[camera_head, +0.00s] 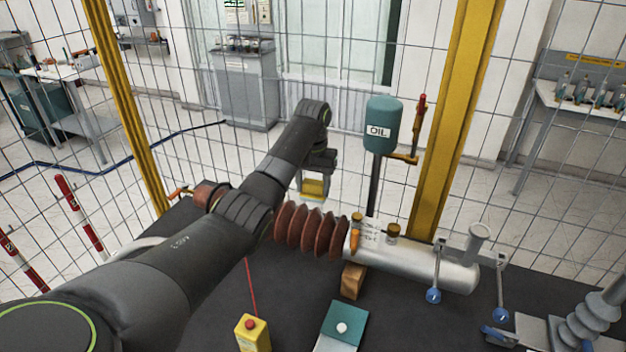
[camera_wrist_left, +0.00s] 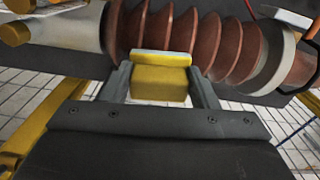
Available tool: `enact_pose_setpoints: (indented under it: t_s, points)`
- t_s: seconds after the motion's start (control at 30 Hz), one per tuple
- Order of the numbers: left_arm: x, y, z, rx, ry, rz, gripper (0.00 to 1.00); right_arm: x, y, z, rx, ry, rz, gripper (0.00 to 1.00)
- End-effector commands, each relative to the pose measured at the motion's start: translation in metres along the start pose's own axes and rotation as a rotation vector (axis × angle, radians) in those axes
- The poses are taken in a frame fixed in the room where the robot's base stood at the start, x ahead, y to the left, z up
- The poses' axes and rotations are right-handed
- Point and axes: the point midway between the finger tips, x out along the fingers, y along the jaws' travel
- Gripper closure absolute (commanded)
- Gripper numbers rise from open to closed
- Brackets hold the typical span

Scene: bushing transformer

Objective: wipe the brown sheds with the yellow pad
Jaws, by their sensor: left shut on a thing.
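The brown sheds (camera_head: 310,231) form a ribbed row lying on its side on the dark table, joined to a pale metal cylinder (camera_head: 430,265). My left gripper (camera_head: 314,184) is above and a little beyond the sheds in the head view. It is shut on the yellow pad (camera_head: 313,192). In the left wrist view the pad (camera_wrist_left: 160,84) sits between the two fingers, its pale face toward the brown sheds (camera_wrist_left: 205,35). I cannot tell whether the pad touches them. My left arm hides the left end of the row in the head view. My right gripper is not in view.
A green OIL container (camera_head: 383,125) stands on a post behind the cylinder. A wooden block (camera_head: 352,281) is under the cylinder. A yellow box with a red top (camera_head: 252,334) and a teal item (camera_head: 343,322) are in front. Wire fencing with yellow posts (camera_head: 462,120) rises behind.

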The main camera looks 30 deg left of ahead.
Motion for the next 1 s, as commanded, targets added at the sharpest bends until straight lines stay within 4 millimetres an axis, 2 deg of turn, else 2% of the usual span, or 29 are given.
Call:
enact_pose_setpoints:
  t_s: [0.1, 0.3, 1.0]
  points:
    - [-0.012, -0.001, -0.003, 0.000, 0.002, 0.000, 0.64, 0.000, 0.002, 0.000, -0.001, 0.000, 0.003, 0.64]
    - [-0.021, -0.001, -0.004, 0.000, 0.001, 0.000, 0.64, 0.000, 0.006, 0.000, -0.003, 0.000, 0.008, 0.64]
    - [-0.016, 0.001, -0.003, 0.009, -0.001, 0.000, 0.64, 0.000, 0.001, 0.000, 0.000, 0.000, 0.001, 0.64]
